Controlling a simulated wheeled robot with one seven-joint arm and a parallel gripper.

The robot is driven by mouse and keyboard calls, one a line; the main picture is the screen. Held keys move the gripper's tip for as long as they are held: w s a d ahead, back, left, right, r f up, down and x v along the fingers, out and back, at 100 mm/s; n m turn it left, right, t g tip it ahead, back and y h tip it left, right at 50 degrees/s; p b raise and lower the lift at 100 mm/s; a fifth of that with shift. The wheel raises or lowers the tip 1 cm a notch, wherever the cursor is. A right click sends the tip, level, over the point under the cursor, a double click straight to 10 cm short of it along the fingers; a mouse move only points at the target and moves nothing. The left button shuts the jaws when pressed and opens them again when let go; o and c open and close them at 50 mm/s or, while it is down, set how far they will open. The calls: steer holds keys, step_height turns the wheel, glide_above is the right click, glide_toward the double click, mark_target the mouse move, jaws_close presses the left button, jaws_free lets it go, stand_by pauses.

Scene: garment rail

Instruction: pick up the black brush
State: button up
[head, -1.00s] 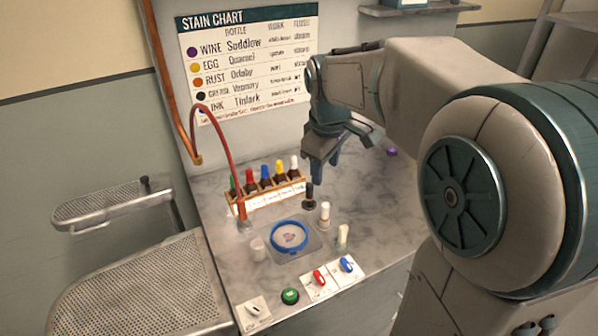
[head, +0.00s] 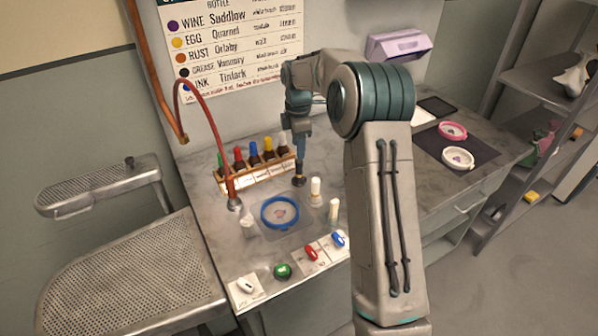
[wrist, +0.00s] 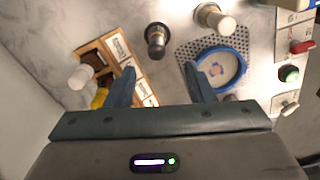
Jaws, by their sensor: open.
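The black brush (head: 299,181) stands upright on the marble counter, in front of the right end of the bottle rack. In the wrist view the black brush (wrist: 156,40) shows as a dark, short, round piece, just beyond the fingertips and roughly in line with the gap between them. My gripper (wrist: 160,72) is open with two blue fingers and nothing between them. In the head view my gripper (head: 301,150) points down right above the brush; the exact clearance is hard to tell.
A rack of coloured bottles (head: 256,170) stands close left of the brush. Two pale brushes (head: 316,192) (head: 333,210) and a blue ring (head: 280,212) on a perforated plate are near it. A red hose (head: 204,112) arches at left. Knobs (head: 311,253) line the front edge.

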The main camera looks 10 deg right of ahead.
mark_target(299, 168)
step_height(299, 168, down, 5)
steer(key=shift+r, duration=0.15)
steer(key=shift+w+d+f+p, duration=0.15)
steer(key=shift+f+p, duration=0.45)
steer(key=shift+f, duration=0.75)
steer(key=shift+w+a+f+p, duration=0.1)
steer(key=shift+f+p, duration=0.45)
steer(key=shift+f, duration=0.75)
jaws_close()
